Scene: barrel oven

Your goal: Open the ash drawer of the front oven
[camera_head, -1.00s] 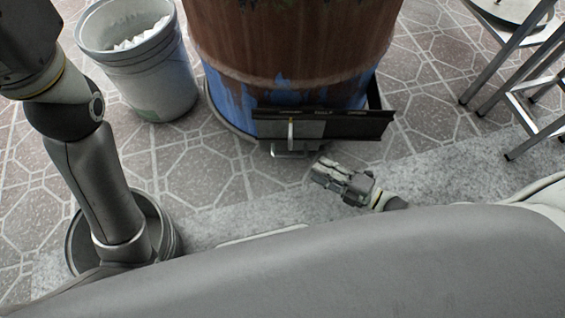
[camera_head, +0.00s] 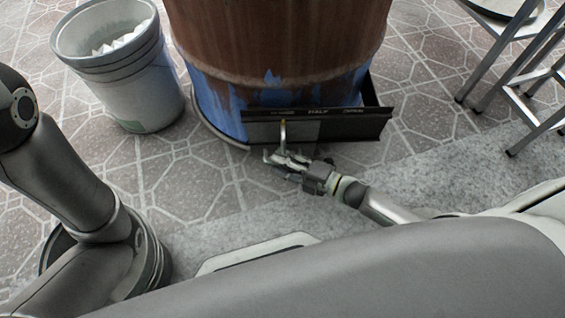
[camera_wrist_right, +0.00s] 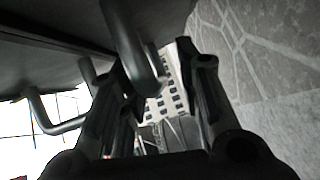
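The front oven is a rusty brown barrel (camera_head: 280,40) with worn blue paint low down. At its foot is a dark metal front panel (camera_head: 345,127) with lettering along its top edge and an upright metal lever (camera_head: 283,133). My right gripper (camera_head: 277,157) is just below the lever, where it hides most of the low wire handle. In the right wrist view its two fingers (camera_wrist_right: 160,90) stand apart, with a bent metal bar (camera_wrist_right: 132,45) reaching between them. I cannot tell if they touch it. A second bent bar (camera_wrist_right: 50,125) shows at left. My left gripper is out of view.
A white bucket (camera_head: 130,85) with pale contents stands left of the barrel. Metal-legged furniture (camera_head: 510,75) stands at the right. The tiled floor (camera_head: 430,110) between barrel and furniture is clear.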

